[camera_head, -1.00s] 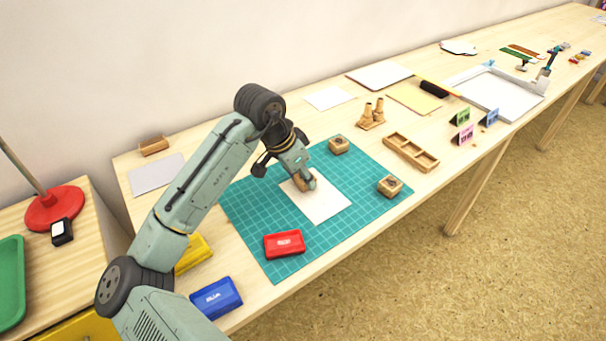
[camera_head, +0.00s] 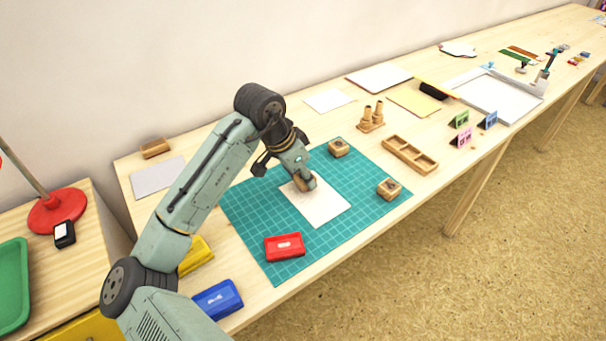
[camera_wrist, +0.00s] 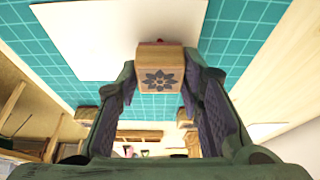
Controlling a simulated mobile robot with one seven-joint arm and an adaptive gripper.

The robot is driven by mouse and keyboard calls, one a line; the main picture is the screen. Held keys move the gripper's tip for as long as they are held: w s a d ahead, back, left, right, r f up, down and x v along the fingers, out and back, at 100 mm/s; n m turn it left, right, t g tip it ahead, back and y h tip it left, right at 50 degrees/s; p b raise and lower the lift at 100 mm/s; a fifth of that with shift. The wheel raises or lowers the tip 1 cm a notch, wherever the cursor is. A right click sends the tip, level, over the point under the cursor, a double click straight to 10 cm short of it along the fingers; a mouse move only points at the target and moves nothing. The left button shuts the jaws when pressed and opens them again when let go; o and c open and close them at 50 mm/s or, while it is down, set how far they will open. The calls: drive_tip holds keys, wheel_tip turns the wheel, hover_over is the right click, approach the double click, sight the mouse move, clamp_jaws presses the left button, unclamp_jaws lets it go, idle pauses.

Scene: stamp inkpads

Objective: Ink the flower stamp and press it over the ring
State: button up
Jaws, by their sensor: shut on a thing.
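My gripper (camera_head: 302,178) is over the white paper (camera_head: 322,207) and is shut on a wooden stamp block. In the wrist view the flower stamp (camera_wrist: 160,80) sits between the two fingers, its face with a dark flower figure turned to the camera. The white paper also shows there (camera_wrist: 95,45) at the upper left. I cannot tell whether the stamp touches the paper. No ring can be made out on the paper; the gripper hides part of it. A red inkpad (camera_head: 285,247), a blue inkpad (camera_head: 218,299) and a partly hidden yellow inkpad (camera_head: 198,252) lie nearer.
Two other wooden blocks (camera_head: 338,148) (camera_head: 389,189) stand on the green cutting mat (camera_head: 345,170). A wooden tray (camera_head: 410,156) and small wooden pegs (camera_head: 371,117) stand beyond it. The mat right of the paper is mostly clear.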

drive_tip(key=shift+r+p, duration=2.3)
drive_tip(key=shift+r, duration=0.5)
